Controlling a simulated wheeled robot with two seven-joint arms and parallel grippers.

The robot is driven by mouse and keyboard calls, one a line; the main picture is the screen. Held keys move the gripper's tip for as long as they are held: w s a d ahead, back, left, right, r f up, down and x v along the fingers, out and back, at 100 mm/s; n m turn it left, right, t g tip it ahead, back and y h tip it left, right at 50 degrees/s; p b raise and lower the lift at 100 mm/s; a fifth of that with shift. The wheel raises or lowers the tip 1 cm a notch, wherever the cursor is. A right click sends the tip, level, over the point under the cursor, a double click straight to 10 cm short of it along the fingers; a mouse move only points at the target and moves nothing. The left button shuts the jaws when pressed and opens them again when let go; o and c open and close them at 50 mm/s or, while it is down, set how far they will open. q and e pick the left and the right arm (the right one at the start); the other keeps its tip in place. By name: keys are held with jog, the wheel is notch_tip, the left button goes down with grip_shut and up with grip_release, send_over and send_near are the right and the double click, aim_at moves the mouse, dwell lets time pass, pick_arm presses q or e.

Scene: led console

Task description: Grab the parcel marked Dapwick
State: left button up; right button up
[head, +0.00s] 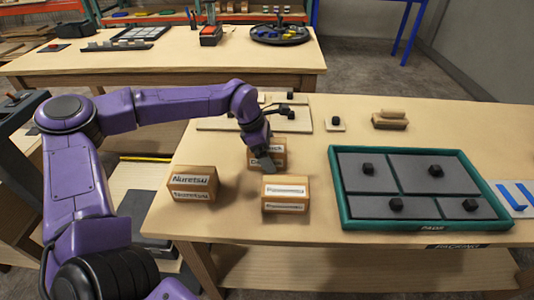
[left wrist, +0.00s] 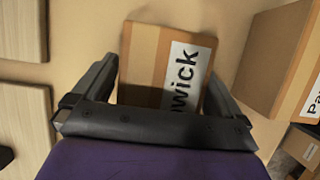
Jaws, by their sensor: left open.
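The parcel marked Dapwick (head: 281,150) is a brown box on the table, partly hidden behind my left gripper (head: 270,163) in the head view. In the left wrist view the Dapwick parcel (left wrist: 143,65) lies between the two fingers of my open left gripper (left wrist: 160,90), and its label shows "wick". A gap shows on the right side between finger and parcel; I cannot tell whether the left finger touches it. The Nuretsu parcel (head: 192,184) stands to the left. Another parcel (head: 285,194), its label hard to read, stands in front. My right gripper is not in view.
A teal-rimmed tray (head: 336,190) with grey compartments and black knobs fills the table's right part. Wooden boards (head: 220,124) lie behind the Dapwick parcel. A small board with a black knob (head: 336,123) and stacked wooden pieces (head: 390,120) stand at the back.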

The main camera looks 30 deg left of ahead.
pick_arm(q)
jog(key=c, duration=1.2)
jog(key=shift+c, duration=0.2)
